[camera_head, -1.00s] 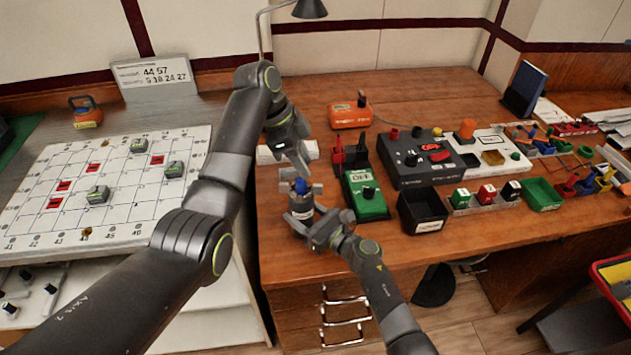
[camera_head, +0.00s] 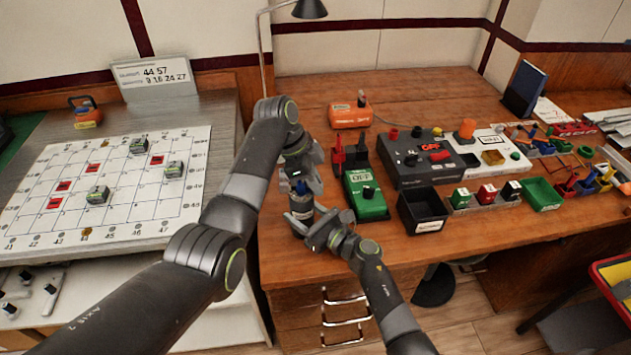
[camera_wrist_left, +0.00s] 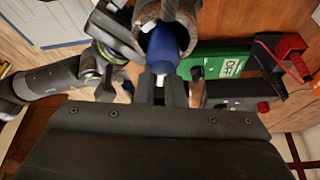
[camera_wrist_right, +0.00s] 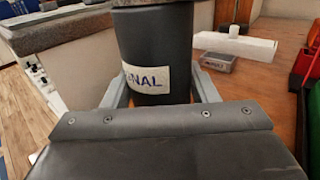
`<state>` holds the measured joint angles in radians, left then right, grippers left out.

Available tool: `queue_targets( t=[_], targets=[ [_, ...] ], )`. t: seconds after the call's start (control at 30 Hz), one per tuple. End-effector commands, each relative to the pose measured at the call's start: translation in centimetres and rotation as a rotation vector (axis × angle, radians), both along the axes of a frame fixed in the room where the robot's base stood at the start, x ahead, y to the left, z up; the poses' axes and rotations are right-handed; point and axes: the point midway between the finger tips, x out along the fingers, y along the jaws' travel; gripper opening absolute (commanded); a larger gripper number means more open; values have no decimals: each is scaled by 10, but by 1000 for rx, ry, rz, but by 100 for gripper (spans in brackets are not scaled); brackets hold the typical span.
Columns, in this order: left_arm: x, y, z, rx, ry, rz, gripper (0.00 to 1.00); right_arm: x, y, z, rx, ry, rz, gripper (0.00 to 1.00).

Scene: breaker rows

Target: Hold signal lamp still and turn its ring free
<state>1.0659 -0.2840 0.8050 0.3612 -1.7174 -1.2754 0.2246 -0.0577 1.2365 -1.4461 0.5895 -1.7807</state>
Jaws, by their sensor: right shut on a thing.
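The signal lamp (camera_head: 301,208) stands upright near the front left of the wooden desk, a dark cylinder with a blue top. In the right wrist view its dark body (camera_wrist_right: 152,45) has a pale label ending in "NAL". My right gripper (camera_wrist_right: 158,92) is shut on this body from the front. My left gripper (camera_head: 302,182) is at the lamp's top from above. In the left wrist view the blue top (camera_wrist_left: 168,48) with a white tip shows beside its dark fingers (camera_wrist_left: 163,92). A curved grey-brown rim, perhaps the ring, is there too. Finger contact is unclear.
A green OFF box (camera_head: 366,196) stands close right of the lamp, with a black bin (camera_head: 421,211) and a dark control box (camera_head: 425,155) beyond. A white bar (camera_wrist_right: 235,43) lies behind the lamp. A gridded board (camera_head: 110,185) is at left.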

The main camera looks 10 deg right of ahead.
Motion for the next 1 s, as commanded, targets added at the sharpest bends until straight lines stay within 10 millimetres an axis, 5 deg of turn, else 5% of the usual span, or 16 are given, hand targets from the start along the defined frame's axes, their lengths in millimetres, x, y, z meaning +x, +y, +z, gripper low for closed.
queue_targets(
  t=[0.47,1.0],
  targets=[
    [2,0,0,1,-3,50,0,0,0,2,1,-3,1,12],
    [17,0,1,1,-6,481,0,0,1,2,-1,-4,2,12]
  ],
)
